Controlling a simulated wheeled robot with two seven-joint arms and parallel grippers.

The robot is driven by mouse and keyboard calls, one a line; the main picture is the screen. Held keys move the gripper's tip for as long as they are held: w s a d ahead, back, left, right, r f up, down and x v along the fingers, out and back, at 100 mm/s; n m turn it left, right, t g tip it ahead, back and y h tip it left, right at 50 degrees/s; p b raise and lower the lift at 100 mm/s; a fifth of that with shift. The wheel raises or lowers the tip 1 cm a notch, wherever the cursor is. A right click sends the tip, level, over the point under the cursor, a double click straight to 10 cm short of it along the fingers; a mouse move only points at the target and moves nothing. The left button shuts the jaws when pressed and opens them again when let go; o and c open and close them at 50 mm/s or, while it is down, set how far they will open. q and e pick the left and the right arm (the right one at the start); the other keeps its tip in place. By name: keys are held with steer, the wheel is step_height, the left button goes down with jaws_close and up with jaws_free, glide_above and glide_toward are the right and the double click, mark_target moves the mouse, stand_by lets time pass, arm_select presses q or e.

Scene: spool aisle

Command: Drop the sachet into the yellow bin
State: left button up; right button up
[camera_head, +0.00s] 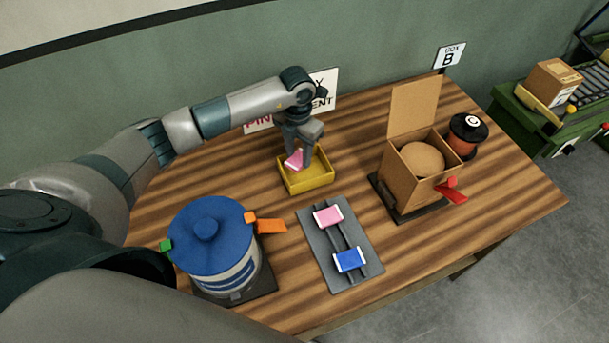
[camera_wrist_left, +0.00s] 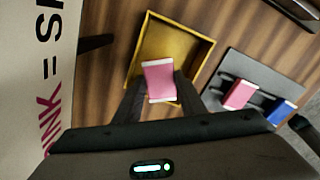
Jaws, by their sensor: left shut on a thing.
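The pink sachet (camera_head: 294,160) with white ends is held in my left gripper (camera_head: 298,150), which is shut on it. The sachet is over the yellow bin (camera_head: 309,186), a shallow open tray on the wooden table. In the left wrist view the sachet (camera_wrist_left: 159,81) sits between the fingers of my left gripper (camera_wrist_left: 155,98), with the yellow bin (camera_wrist_left: 206,57) below and around it. The bare bin floor shows beside the sachet. My right gripper is not in view.
A grey tray (camera_head: 314,256) nearby holds a pink sachet (camera_head: 328,216) and a blue sachet (camera_head: 349,261). A blue-lidded pot (camera_head: 207,240) stands front left. An open cardboard box (camera_head: 403,185) with a round thing inside and a dark-topped spool (camera_head: 466,137) stand right. A sign is behind the bin.

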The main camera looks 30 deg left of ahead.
arm_select(q)
steer(key=shift+f, duration=0.6)
steer(key=o, duration=1.1)
steer(key=shift+o, duration=0.2)
steer(key=shift+r, duration=0.1)
steer(key=shift+r+b, duration=0.45)
step_height(320, 180, up, 16)
steer(key=b, duration=0.5)
steer(key=shift+r, duration=0.15)
